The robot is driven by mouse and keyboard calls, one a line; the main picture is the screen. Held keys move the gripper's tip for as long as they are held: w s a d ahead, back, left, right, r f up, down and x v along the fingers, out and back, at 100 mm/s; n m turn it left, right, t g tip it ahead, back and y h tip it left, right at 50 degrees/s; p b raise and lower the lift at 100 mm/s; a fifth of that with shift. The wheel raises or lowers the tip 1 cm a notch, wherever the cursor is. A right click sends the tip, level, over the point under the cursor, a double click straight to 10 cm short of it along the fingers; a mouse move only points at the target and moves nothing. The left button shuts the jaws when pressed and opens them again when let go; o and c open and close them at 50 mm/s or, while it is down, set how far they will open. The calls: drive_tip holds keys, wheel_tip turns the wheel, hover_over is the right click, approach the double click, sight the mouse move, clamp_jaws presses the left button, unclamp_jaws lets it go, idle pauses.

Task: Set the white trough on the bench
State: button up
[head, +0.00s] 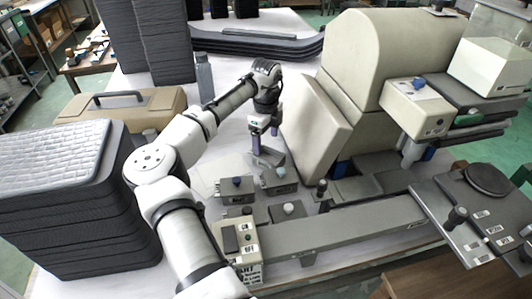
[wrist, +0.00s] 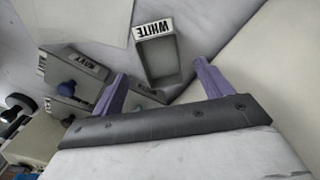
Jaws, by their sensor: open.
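The white trough (wrist: 161,56) is a small grey open-topped box with a label reading WHITE on one end. In the wrist view it lies on the pale bench top (wrist: 205,22), ahead of and between my fingertips. In the head view the trough (head: 270,158) shows only partly, just below my gripper (head: 265,143). My gripper, with two purple fingers, also shows in the wrist view (wrist: 160,78); it is open, with nothing held between the fingers. The picture does not show clearly whether a finger touches the trough.
A NAVY-labelled box (wrist: 75,65) and other knobbed boxes (head: 237,186) sit close to the trough. A large beige machine (head: 375,60) with a slanted panel (head: 312,120) stands right of my gripper. Dark stacked panels (head: 75,225) stand at the left.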

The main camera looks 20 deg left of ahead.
wheel_tip(320, 180, up, 5)
drive_tip(key=shift+b, duration=0.35)
